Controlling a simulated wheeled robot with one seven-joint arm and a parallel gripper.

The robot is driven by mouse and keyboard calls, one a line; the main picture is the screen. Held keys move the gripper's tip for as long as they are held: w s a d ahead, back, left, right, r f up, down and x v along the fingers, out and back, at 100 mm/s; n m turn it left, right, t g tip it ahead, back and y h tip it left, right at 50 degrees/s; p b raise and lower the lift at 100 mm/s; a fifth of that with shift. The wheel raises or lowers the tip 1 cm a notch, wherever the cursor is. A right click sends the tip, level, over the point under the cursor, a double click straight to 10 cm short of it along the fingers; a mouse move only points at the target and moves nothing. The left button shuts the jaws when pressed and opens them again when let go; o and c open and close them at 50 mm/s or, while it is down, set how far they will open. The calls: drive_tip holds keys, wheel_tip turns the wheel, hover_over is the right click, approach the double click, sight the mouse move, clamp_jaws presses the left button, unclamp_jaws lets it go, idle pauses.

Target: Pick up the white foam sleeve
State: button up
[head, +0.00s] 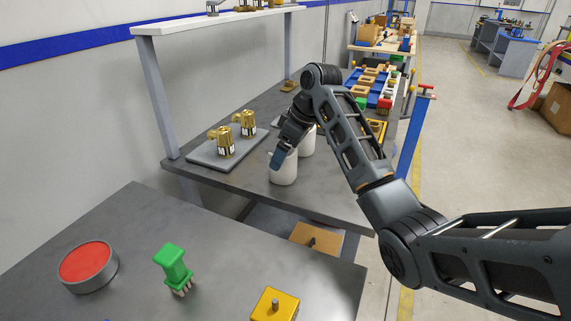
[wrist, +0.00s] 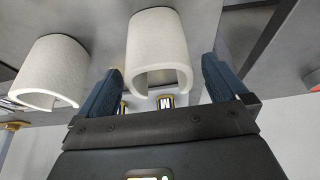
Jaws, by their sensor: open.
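Two white foam sleeves, hollow and slotted along the side, stand on the grey workbench. The nearer sleeve (head: 284,174) is at my gripper (head: 279,158), whose blue finger covers part of its upper side. The other sleeve (head: 307,143) stands just behind it, partly hidden by my arm. In the wrist view, one sleeve (wrist: 160,40) lies between the two blue fingers of my gripper (wrist: 162,72), with a gap on each side. The second sleeve (wrist: 50,68) is outside the left finger. My gripper is open and holds nothing.
A grey plate (head: 204,154) with two brass fittings (head: 222,140) lies left of the sleeves. A shelf post (head: 158,95) rises at the bench's left. A nearer table holds a red-topped round tin (head: 87,265), a green part (head: 172,265) and a yellow block (head: 275,305).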

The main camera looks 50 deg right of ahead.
drive_tip(key=shift+x, duration=1.25)
drive_tip(key=shift+c, duration=0.5)
drive_tip(key=c, duration=0.8)
drive_tip(key=shift+r, duration=0.1)
